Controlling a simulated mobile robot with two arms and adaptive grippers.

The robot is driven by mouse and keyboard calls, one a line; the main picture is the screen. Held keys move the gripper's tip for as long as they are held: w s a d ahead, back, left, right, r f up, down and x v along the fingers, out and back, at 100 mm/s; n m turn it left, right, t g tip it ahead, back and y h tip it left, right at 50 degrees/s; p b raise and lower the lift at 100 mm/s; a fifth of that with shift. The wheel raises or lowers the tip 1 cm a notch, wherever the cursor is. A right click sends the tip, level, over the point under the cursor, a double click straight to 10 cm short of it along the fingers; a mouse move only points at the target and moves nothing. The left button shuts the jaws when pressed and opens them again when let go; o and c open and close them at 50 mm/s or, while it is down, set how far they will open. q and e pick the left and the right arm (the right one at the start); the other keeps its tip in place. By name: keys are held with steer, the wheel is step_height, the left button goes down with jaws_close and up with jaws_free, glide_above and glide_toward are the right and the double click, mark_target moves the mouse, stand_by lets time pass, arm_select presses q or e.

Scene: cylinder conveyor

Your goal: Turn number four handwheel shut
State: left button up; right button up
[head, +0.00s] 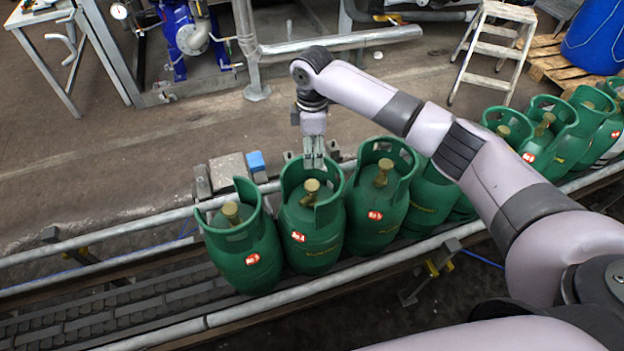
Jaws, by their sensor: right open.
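A row of green gas cylinders stands upright on the conveyor. The second from the left (310,243) has a red tag that seems to read No 4. Its brass handwheel (311,188) shows inside the collar. My right gripper (314,163) points down over the back rim of this cylinder's collar, behind the handwheel and apart from it. It is open and empty, though the gap between its fingers is hard to see. Whether the fingertips touch the collar cannot be told. My left gripper is not in view.
Cylinders stand close on both sides, the leftmost (243,252) and the third (376,213). My right arm hides part of the row to the right. Conveyor rails (100,235) run along both sides. The belt at the left (120,311) is empty. A blue box (256,161) sits behind the rail.

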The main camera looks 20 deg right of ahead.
mark_target(312, 184)
step_height(312, 184, down, 14)
steer(key=shift+r+p, duration=0.15)
steer(key=shift+p, duration=0.35)
steer(key=c, duration=1.2)
steer(key=shift+o, duration=0.2)
